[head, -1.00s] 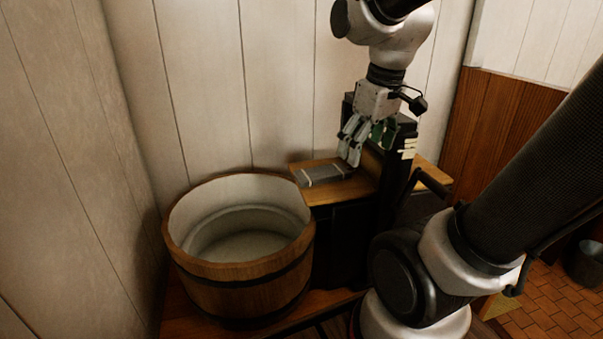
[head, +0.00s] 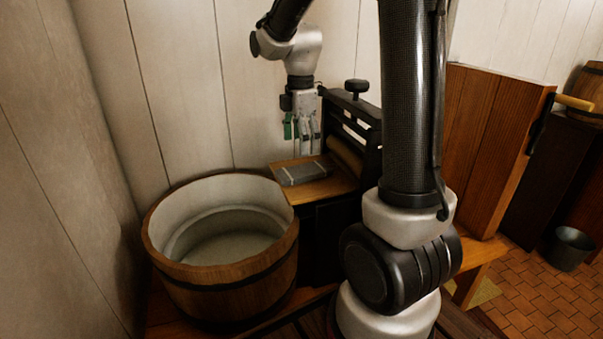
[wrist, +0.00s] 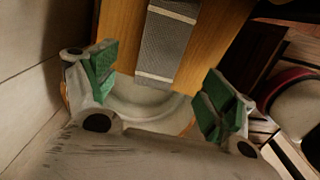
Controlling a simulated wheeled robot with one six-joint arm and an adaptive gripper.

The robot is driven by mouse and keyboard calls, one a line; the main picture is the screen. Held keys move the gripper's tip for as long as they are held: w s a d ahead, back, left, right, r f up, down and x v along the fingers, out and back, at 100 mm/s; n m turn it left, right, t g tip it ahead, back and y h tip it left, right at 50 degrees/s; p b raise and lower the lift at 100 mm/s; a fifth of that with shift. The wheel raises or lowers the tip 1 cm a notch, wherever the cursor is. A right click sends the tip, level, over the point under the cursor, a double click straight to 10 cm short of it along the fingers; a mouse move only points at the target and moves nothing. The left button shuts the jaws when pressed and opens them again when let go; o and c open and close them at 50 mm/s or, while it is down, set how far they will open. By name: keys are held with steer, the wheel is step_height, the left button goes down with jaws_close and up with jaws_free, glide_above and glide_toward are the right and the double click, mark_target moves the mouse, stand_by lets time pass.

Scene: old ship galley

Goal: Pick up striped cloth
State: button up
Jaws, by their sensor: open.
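The striped cloth (head: 304,174) is a grey folded strip with pale bands. It lies flat on a small wooden board beside a black roller frame, and it also shows in the wrist view (wrist: 168,42). My gripper (head: 306,150) points down above the far side of the board, at the cloth's back edge in the head view. In the wrist view my gripper (wrist: 160,85) has its two green-padded fingers wide apart, with the near end of the cloth between them in the picture. Nothing is held.
A wooden tub (head: 222,277) with a pale inside stands left of the board (head: 318,192). The black roller frame (head: 352,112) rises close to the right of the gripper. The plank wall (head: 180,80) is just behind. A metal bucket (head: 571,249) stands on the tiled floor at right.

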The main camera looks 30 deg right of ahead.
mark_target(304, 170)
steer(key=f, duration=0.7)
steer(key=shift+a+f, duration=0.25)
steer(key=shift+f, duration=0.1)
steer(key=c, duration=1.2)
steer(key=shift+r, duration=0.15)
step_height(304, 170, up, 8)
steer(key=shift+r, duration=0.1)
steer(key=shift+m, duration=0.4)
steer(key=f, duration=0.6)
steer(key=shift+d, duration=0.35)
steer(key=shift+s+d+f, duration=0.1)
steer(key=shift+d+f, duration=0.05)
steer(key=shift+f, duration=0.35)
steer(key=shift+d+f, duration=0.15)
steer(key=shift+f, duration=0.35)
